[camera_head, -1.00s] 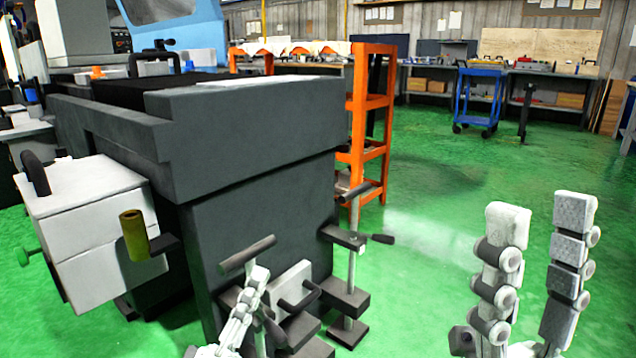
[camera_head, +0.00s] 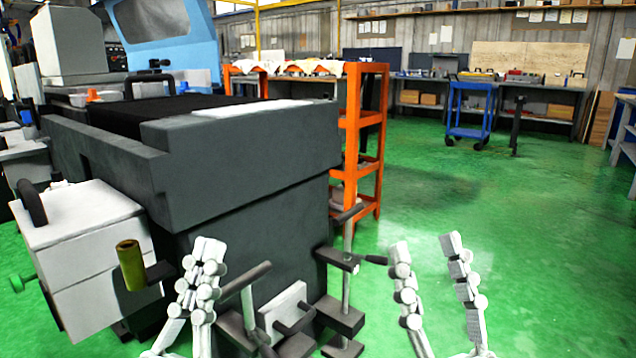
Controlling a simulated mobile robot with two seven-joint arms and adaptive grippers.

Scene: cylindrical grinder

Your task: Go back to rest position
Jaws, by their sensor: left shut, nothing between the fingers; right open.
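My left gripper (camera_head: 205,262) is at the lower left, in front of the dark grey grinder body (camera_head: 250,235). Its fingers are together with nothing between them. My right gripper (camera_head: 428,255) is at the lower middle right, over the green floor. Its two fingers stand wide apart and the space between them is empty. Neither gripper holds anything.
The grinder's levers and pedals (camera_head: 290,318) lie just right of my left gripper. A white box (camera_head: 85,235) with a brass-coloured cylinder (camera_head: 131,265) is at the left. An orange rack (camera_head: 352,140) stands behind the grinder. A blue cart (camera_head: 470,112) is farther back. Green floor (camera_head: 540,240) is open at the right.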

